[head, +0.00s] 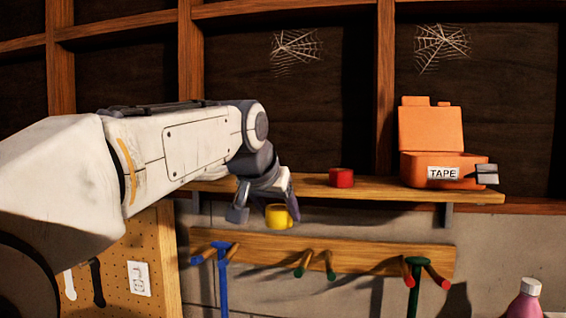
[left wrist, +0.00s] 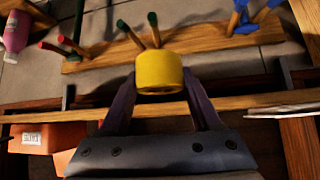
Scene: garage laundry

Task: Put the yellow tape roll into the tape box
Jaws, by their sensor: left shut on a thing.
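The yellow tape roll (head: 279,218) is between the fingers of my left gripper (head: 266,208), held in front of the shelf's front edge. In the left wrist view, the yellow roll (left wrist: 160,72) sits between both fingertips of the gripper (left wrist: 160,82). The orange tape box (head: 418,172), labelled TAPE, stands on the right part of the shelf with its lid (head: 430,128) raised. The box (left wrist: 30,140) also shows at the lower left of the left wrist view. Its inside is hidden. My right gripper is not seen.
A red roll (head: 341,177) lies on the shelf (head: 375,190) between my gripper and the box. A grey metal piece (head: 485,174) sits at the box's right end. Below is a peg rail (head: 330,255) with coloured pegs. A pink bottle (head: 524,302) stands at the lower right.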

